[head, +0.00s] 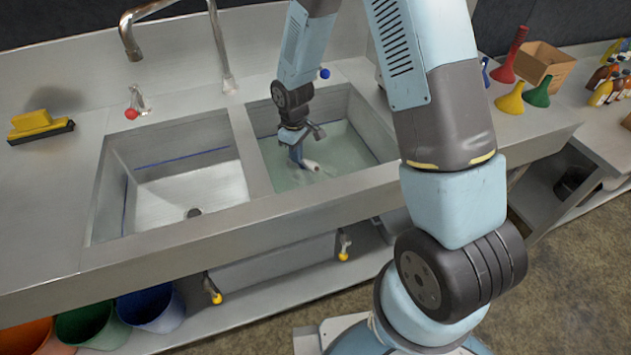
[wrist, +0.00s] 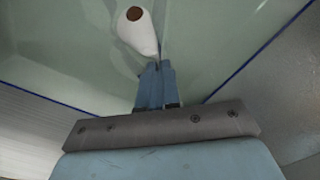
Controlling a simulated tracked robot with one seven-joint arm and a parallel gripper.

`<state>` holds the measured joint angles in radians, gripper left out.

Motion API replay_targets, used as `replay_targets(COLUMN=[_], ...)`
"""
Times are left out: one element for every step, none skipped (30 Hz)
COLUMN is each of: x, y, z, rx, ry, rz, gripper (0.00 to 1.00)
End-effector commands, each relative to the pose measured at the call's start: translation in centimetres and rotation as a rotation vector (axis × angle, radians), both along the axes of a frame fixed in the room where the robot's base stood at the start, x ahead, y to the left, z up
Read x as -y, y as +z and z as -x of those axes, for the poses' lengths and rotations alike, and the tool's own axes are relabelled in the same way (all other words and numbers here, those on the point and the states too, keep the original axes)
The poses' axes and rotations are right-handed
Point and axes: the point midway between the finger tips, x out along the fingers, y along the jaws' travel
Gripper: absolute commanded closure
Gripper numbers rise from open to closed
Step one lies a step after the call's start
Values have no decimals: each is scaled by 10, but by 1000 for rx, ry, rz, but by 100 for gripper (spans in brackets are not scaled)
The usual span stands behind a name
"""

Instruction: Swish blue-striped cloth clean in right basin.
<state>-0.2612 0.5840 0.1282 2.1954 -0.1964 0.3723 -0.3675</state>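The right basin (head: 361,113) holds shallow pale green water. My gripper (head: 298,158) reaches down into this basin, its fingers at the water. In the wrist view the fingers of my gripper (wrist: 156,68) are close together. A white, teardrop-shaped bundle with a round brown spot (wrist: 143,38) narrows towards the fingertips and seems pinched there. It also shows as a small white piece in the head view (head: 311,165). It looks like the cloth, but no blue stripes can be made out on it.
The left basin (head: 190,183) is empty, with a drain showing. A divider (head: 247,150) separates the basins. A faucet (head: 217,45) stands behind. A yellow sponge and brush (head: 38,124) lie on the left counter. Coloured funnels (head: 511,98) and a wooden box (head: 545,63) stand right.

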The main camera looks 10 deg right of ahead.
Motion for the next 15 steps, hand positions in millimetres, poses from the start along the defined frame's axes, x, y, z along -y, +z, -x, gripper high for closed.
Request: replay_targets(x=[-2, -2, 0, 3, 7, 13, 17, 22, 29, 33, 38, 44, 49, 54, 60], y=[0, 0, 0, 0, 0, 0, 0, 0, 0, 0, 0, 0, 0, 0, 0], z=[0, 0, 0, -1, -2, -3, -4, -5, -6, -7, -8, -9, -10, -11, -12], rx=[0, 0, 0, 0, 0, 0, 0, 0, 0, 0, 0, 0, 0, 0, 0], ry=[1, 0, -1, -3, -4, -5, -5, -6, -6, -5, -5, -5, -5, -4, -4], rz=[0, 0, 0, 0, 0, 0, 0, 0, 0, 0, 0, 0, 0, 0, 0], gripper=[100, 100, 100, 100, 100, 100, 100, 100, 100, 100, 100, 100, 100, 100, 100])
